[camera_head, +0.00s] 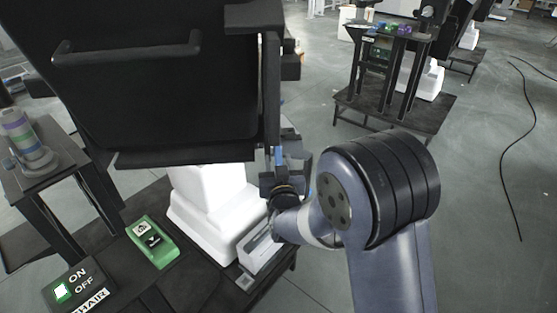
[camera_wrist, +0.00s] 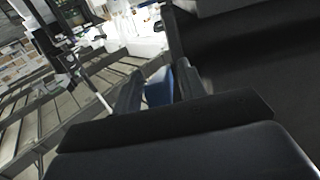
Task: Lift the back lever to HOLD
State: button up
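A large black chair (camera_head: 160,90) fills the upper left of the head view. A small blue piece (camera_head: 278,156), which looks like the lever tip, shows at the chair's lower right edge. My gripper (camera_head: 286,170) is beside that edge, its fingers around or just below the blue piece. In the wrist view the blue piece (camera_wrist: 158,85) lies between my two dark fingers. The fingers stand apart and look open. I cannot tell whether either touches the blue piece. No HOLD marking is readable, and the lever's base is hidden.
A white pedestal (camera_head: 210,200) stands under the chair on a dark platform. A green switch box (camera_head: 150,241) and an ON/OFF chair box (camera_head: 75,285) are at lower left. A side table (camera_head: 40,155) holds a striped cylinder. Grey floor (camera_head: 480,200) is open at right, crossed by a black cable.

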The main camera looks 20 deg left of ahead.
jog(key=shift+w+a, duration=0.1)
jog(key=shift+w, duration=0.2)
jog(key=shift+c, duration=0.4)
grip_shut()
